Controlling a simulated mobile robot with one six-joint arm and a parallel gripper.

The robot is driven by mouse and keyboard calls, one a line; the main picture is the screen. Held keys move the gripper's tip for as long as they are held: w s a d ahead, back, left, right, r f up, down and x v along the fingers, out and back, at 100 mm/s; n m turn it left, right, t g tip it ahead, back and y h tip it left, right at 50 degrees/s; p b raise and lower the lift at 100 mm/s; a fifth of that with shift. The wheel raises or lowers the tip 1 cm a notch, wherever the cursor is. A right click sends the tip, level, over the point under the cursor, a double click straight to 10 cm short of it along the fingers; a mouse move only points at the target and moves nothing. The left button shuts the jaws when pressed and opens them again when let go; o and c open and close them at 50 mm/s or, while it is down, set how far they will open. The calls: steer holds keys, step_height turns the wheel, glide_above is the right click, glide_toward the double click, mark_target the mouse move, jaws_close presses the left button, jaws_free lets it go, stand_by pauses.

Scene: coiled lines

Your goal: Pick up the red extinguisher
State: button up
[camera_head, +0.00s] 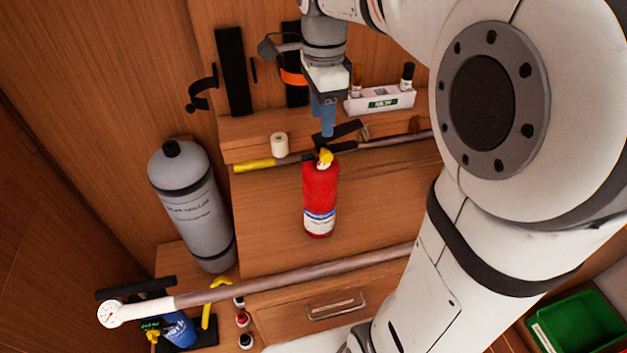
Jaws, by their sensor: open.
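The red extinguisher (320,198) stands on the wooden top in the middle of the camera_head view. It has a yellow piece and a black handle at its head, and a white and blue label low on its body. My gripper (324,134) points down right at the extinguisher's head, with its blue fingers just above or behind the black handle. The jaws are open. The view does not show clearly whether the fingers touch the handle, and part of the far finger is hidden.
A grey cylinder (192,208) stands at the left. A pole with a yellow grip (255,165) lies behind the extinguisher, and a long pole with a white end (295,278) crosses in front. A white roll (279,145) and a white box (380,102) sit behind. A green bin (580,325) is lower right.

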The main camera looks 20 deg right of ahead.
steer(key=shift+f, duration=1.6)
steer(key=shift+f, duration=0.2)
jaws_close()
steer(key=shift+r, duration=0.2)
stand_by(0.3)
